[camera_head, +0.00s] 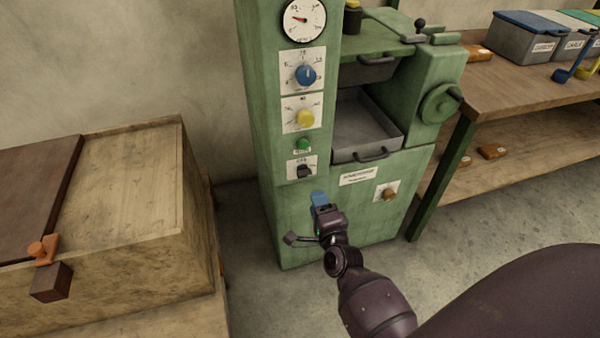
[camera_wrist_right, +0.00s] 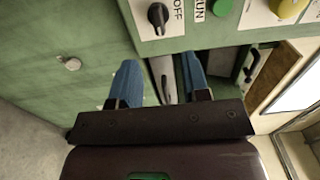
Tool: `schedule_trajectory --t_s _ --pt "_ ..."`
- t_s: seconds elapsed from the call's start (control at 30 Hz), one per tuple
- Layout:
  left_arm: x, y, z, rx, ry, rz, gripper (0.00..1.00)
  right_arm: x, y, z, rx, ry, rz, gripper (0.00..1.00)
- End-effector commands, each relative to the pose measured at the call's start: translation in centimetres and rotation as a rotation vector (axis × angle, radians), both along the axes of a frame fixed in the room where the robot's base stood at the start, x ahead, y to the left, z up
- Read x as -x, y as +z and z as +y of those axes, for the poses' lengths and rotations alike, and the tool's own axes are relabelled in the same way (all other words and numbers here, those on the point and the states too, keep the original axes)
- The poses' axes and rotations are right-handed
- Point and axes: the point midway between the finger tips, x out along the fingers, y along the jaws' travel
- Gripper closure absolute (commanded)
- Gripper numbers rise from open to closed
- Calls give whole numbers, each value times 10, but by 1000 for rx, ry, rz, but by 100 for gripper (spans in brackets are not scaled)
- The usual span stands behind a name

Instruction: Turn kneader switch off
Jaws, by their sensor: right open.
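The green kneader (camera_head: 262,110) stands upright in the middle of the head view. Its black rotary switch (camera_head: 305,171) sits on a white plate low on the front column, under a green button (camera_head: 303,144). In the right wrist view the black switch (camera_wrist_right: 158,17) shows near the top edge, with the word OFF beside it; I cannot tell which setting it points to. My right gripper (camera_head: 319,198) has blue fingers and is just below the switch plate, apart from the switch. In the wrist view its fingers (camera_wrist_right: 160,78) are spread with nothing gripped. My left gripper is not in view.
Above the switch are a yellow knob (camera_head: 306,118), a blue knob (camera_head: 306,75) and a round gauge (camera_head: 304,19). A brown knob (camera_head: 389,194) is to the right. A wooden crate (camera_head: 120,200) stands left, a workbench (camera_head: 530,85) right.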

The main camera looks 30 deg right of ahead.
Motion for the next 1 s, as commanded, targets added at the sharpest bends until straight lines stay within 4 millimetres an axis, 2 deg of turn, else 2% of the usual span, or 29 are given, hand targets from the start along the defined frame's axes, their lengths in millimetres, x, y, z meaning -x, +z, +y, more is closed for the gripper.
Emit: schedule_trajectory --t_s 0.17,0.33,0.53,0.7,1.0 --pt "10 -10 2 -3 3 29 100 -14 -2 -3 0 3 2 57" --pt "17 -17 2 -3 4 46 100 -39 -3 -9 0 3 3 57" --pt "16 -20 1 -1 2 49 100 -68 -3 -17 2 3 5 57" --pt "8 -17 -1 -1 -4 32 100 -88 -3 -22 2 3 5 57" --pt "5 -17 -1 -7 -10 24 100 -103 -1 -27 2 3 4 57"
